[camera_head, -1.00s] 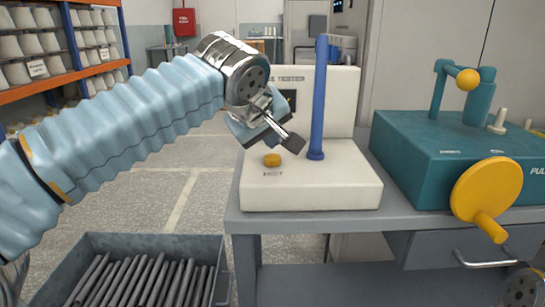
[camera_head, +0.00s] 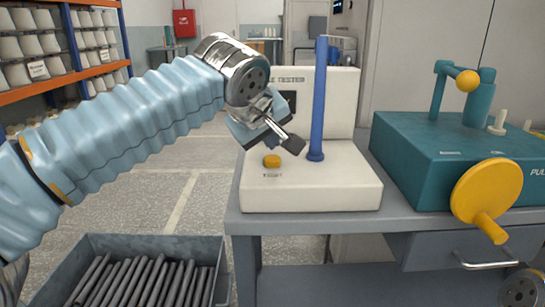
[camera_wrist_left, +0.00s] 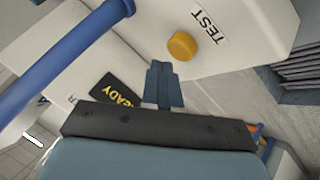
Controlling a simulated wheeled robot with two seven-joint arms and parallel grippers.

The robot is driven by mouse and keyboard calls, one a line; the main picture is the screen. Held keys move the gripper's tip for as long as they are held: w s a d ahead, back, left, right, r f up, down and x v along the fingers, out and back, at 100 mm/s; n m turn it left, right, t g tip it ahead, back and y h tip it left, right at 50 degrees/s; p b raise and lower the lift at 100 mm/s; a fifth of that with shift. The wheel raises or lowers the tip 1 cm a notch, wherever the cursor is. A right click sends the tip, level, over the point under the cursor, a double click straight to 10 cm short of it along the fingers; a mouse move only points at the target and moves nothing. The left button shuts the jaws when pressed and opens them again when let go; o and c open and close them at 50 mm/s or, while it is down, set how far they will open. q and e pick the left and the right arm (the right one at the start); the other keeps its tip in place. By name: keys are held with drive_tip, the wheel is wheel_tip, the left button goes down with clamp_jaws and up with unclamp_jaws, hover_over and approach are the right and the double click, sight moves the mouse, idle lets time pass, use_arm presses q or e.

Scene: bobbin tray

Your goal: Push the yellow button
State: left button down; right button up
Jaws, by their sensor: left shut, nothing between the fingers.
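The yellow button (camera_head: 272,161) is a small round knob on the front left of the white tester's base (camera_head: 325,190). In the left wrist view the button (camera_wrist_left: 181,46) shows beside the TEST label (camera_wrist_left: 208,27). My right gripper is not in view.
A blue post (camera_head: 318,110) rises from the tester just right of my left gripper. A teal machine (camera_head: 420,150) with a yellow handwheel (camera_head: 487,190) stands to the right on the grey table (camera_head: 310,222). A grey bin (camera_head: 150,243) of dark rods is at the lower left.

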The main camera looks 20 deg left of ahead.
sight(270, 159)
use_arm(q)
drive_tip(key=shift+f, duration=0.1)
idle(0.5)
drive_tip(key=shift+f+b, duration=0.35)
drive_tip(key=shift+f+b, duration=0.5)
drive_tip(key=shift+f, duration=0.05)
idle(0.6)
drive_tip(key=shift+r, duration=0.1)
drive_tip(key=shift+r+p, duration=0.85)
drive_tip(key=shift+r, duration=0.1)
wheel_tip(270, 159, up, 5)
drive_tip(key=p, duration=0.4)
drive_tip(key=shift+p, duration=0.3)
idle(0.3)
